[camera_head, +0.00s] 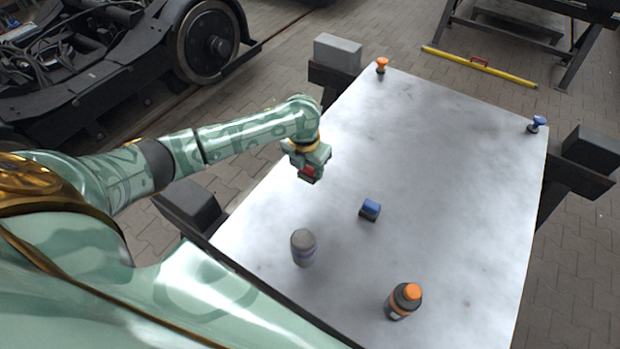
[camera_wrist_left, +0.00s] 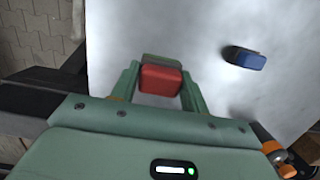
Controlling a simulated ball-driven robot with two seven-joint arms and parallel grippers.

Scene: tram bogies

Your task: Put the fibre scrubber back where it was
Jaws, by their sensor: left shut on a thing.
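My left gripper (camera_head: 308,176) is above the left side of the pale metal tabletop (camera_head: 450,160). It is shut on a red block with a grey-green layer, which appears to be the fibre scrubber (camera_head: 309,171). The scrubber also shows in the left wrist view (camera_wrist_left: 161,80), between the two green fingers. It looks raised above the tabletop, though its exact height is hard to tell. My right gripper is in neither view.
A blue block with a dark base (camera_head: 370,209) lies right of the gripper. A grey bottle (camera_head: 303,247) and an orange-capped dark bottle (camera_head: 403,301) stand nearer. An orange-topped piece (camera_head: 382,66) and a blue-topped piece (camera_head: 537,124) sit at the far corners. The tabletop's centre right is clear.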

